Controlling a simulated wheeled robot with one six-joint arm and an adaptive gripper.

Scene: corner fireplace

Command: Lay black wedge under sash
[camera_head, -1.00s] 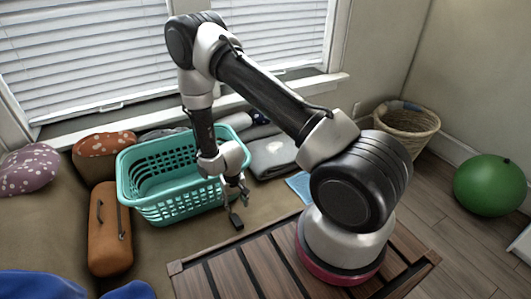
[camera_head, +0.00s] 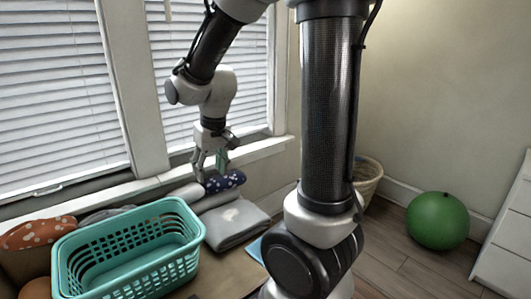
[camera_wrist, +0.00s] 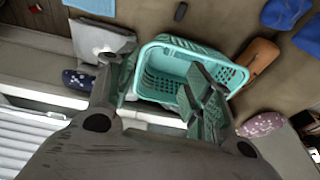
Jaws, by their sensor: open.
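A small dark block, which looks like the black wedge (camera_wrist: 180,11), lies on the tan seat near the top of the wrist view. I cannot make it out in the head view. My gripper (camera_head: 211,172) is open, raised in front of the right window near its sill, with greenish pads on its fingers. In the wrist view its fingers (camera_wrist: 157,68) are spread, with nothing visibly held between them. The right window (camera_head: 190,80) is covered by white blinds. Its sash is mostly hidden behind the blinds and my arm.
A teal basket (camera_head: 175,214) stands on the seat below and left of my gripper. A folded grey cloth (camera_head: 235,225) and a dotted navy roll (camera_head: 225,181) lie beneath the window. An orange cushion (camera_head: 38,233) is far left. A green ball (camera_head: 437,220) is on the floor.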

